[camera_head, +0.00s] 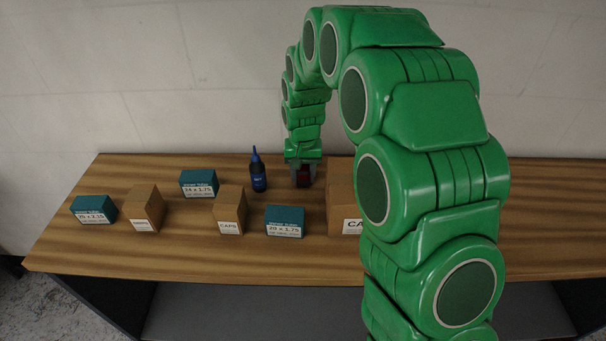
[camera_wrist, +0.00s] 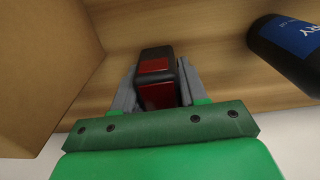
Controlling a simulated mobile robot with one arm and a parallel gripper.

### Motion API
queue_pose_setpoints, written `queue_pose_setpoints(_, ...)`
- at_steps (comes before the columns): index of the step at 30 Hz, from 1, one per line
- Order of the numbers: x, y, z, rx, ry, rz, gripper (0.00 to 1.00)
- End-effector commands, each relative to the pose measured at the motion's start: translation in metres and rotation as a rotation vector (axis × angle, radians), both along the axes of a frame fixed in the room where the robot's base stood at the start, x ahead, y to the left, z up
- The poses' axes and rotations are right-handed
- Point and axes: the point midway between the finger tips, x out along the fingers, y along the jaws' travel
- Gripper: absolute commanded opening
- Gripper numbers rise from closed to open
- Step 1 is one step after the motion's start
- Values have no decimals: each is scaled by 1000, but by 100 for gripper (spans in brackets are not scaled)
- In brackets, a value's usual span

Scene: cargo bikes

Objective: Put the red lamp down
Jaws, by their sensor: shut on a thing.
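The red lamp (camera_wrist: 155,80) is a small black block with red faces. My gripper (camera_head: 304,176) is shut on it, with one finger on each side in the wrist view. In the head view the lamp (camera_head: 303,177) shows as a dark red patch between the fingers, low over the back of the wooden bench (camera_head: 120,257). I cannot tell whether its underside touches the wood.
A dark blue bottle (camera_head: 258,173) stands just left of my gripper. A large cardboard box (camera_head: 340,198) stands close on the right, partly behind my arm. Teal boxes (camera_head: 284,221) and smaller brown boxes (camera_head: 230,209) stand further left and in front.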

Motion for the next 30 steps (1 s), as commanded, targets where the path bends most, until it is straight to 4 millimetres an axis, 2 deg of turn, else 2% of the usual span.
queue_pose_setpoints(5,0,0,19,1,-2,0,11)
queue_pose_setpoints(19,0,-5,95,0,-2,-2,11)
queue_pose_setpoints(23,-3,-22,114,1,-6,-5,11)
queue_pose_setpoints(30,-19,-75,153,0,-4,-14,11)
